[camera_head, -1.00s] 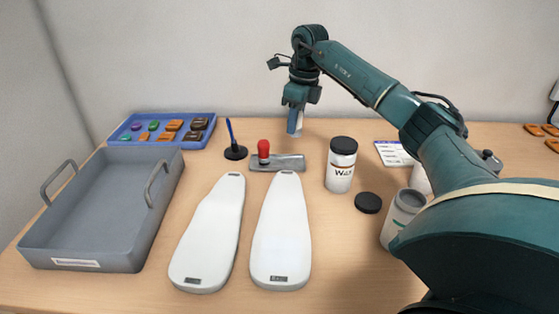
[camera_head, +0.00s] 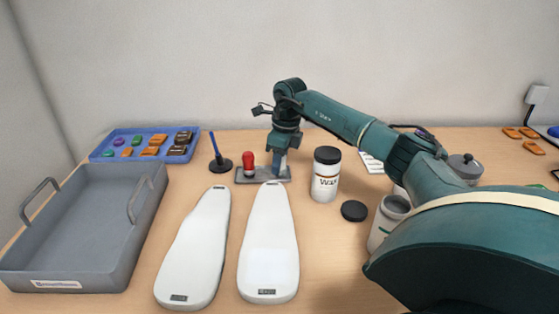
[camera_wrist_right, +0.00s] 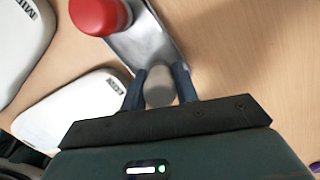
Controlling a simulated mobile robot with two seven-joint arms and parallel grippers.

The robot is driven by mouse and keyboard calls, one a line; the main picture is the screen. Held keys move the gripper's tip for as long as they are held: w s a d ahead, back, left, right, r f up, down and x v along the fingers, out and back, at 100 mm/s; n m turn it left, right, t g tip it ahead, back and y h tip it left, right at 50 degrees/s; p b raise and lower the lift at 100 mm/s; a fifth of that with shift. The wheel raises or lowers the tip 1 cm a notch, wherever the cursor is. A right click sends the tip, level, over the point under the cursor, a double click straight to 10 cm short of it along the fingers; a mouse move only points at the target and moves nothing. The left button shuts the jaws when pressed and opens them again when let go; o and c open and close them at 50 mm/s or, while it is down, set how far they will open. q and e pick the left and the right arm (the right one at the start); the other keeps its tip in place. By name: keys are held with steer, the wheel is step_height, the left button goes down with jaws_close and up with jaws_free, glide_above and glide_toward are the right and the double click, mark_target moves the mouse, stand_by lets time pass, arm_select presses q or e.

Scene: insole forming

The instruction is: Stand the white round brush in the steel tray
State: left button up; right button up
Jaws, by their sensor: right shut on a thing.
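The small steel tray (camera_head: 245,178) lies behind the two white insole forms, and it also shows in the wrist view (camera_wrist_right: 143,37). A red-topped piece (camera_head: 249,162) stands on its left part. My right gripper (camera_head: 279,168) points down at the right part of the tray. In the wrist view my right gripper (camera_wrist_right: 159,82) is shut on the pale round brush (camera_wrist_right: 158,90), with a finger on each side of it. The brush is at the tray's near end there. I cannot tell whether its base touches the tray. My left gripper is not in view.
White insole forms (camera_head: 195,248) and (camera_head: 268,245) lie in front. A white jar with black lid (camera_head: 326,175) stands right of the gripper, with a black cap (camera_head: 354,211) beside it. A blue pen stand (camera_head: 220,164) is left of the tray. A large grey bin (camera_head: 80,225) is far left.

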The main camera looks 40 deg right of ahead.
steer(key=o, duration=1)
steer(key=r, duration=0.4)
steer(key=s+r, duration=0.1)
steer(key=r, duration=0.7)
steer(key=shift+s+d+r+p, duration=0.1)
steer(key=shift+s+d+p, duration=0.15)
steer(key=shift+d+p, duration=0.1)
